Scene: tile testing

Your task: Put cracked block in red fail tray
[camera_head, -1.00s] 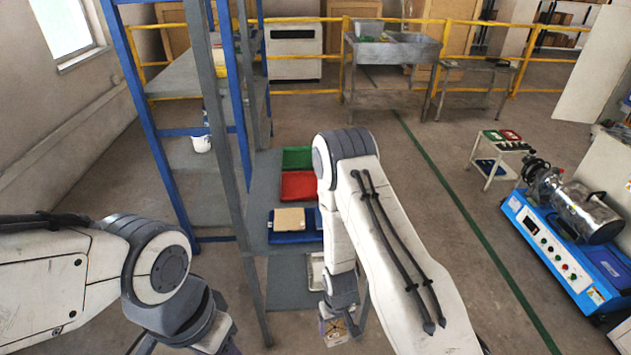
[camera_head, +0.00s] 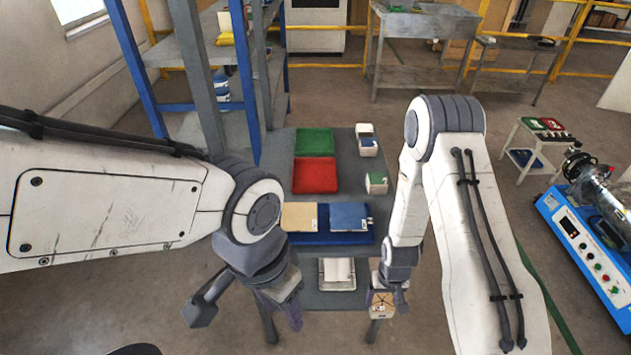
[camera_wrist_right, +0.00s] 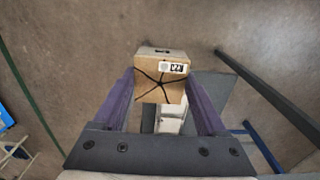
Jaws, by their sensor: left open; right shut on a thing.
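My right gripper (camera_head: 383,299) is shut on the cracked block (camera_head: 382,306), a tan block held in front of the grey table's near edge. In the right wrist view the cracked block (camera_wrist_right: 160,88) sits between the two purple fingers, with black crack lines and a small printed label on it. The red fail tray (camera_head: 314,176) lies on the table, in front of the green tray (camera_head: 314,142), and looks empty. My left gripper (camera_head: 245,312) is open and empty at the lower left, away from the table's objects.
A blue tray (camera_head: 362,239) on the table holds a tan tile (camera_head: 299,216) and a blue tile (camera_head: 349,216). Small blocks, one green-topped (camera_head: 376,184), stand at the table's right side. A shelf rack with blue and grey posts (camera_head: 197,75) rises at the left.

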